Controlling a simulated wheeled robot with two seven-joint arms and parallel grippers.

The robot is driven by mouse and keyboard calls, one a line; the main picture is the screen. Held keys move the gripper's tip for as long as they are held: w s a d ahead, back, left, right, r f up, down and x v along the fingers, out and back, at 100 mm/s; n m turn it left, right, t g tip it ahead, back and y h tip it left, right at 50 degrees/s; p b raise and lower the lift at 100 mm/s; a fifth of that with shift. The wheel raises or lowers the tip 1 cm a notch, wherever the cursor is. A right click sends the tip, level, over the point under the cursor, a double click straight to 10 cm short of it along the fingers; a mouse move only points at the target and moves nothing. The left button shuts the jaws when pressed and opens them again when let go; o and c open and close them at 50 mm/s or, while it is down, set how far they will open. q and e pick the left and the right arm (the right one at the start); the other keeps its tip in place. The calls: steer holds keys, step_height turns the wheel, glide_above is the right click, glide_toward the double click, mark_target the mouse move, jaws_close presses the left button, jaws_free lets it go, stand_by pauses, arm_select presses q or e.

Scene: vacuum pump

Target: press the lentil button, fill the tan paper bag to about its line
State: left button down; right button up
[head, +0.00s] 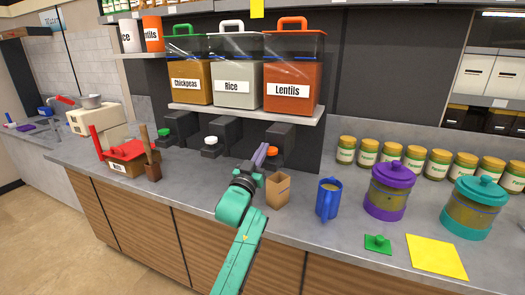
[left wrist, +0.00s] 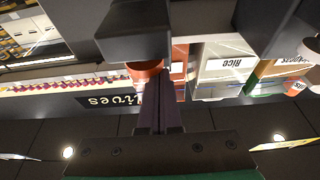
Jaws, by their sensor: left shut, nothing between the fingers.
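The lentil dispenser is an orange bin (head: 292,75) labelled "Lentils" on the shelf, with a dark spout block below it. Its orange button (head: 272,151) sits under that block; it also shows in the left wrist view (left wrist: 146,68). My left gripper (head: 260,153) is shut and empty, its purple fingers pointing up right beside the orange button. In the left wrist view the fingers (left wrist: 160,92) reach up to the button's edge; whether they touch it I cannot tell. The tan paper bag (head: 278,189) stands upright on the counter below the spout. Its line and contents cannot be made out.
Chickpeas (head: 190,80) and rice (head: 234,84) bins stand to the left, with green and white buttons. A blue mug (head: 328,198) and purple-lidded jar (head: 390,190) stand right of the bag. A yellow sheet (head: 436,256) lies at the front right.

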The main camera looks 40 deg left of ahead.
arm_select(q)
steer(key=shift+f+b, duration=0.4)
steer(key=shift+f, duration=0.6)
steer(key=shift+s, duration=0.1)
stand_by(6.9)
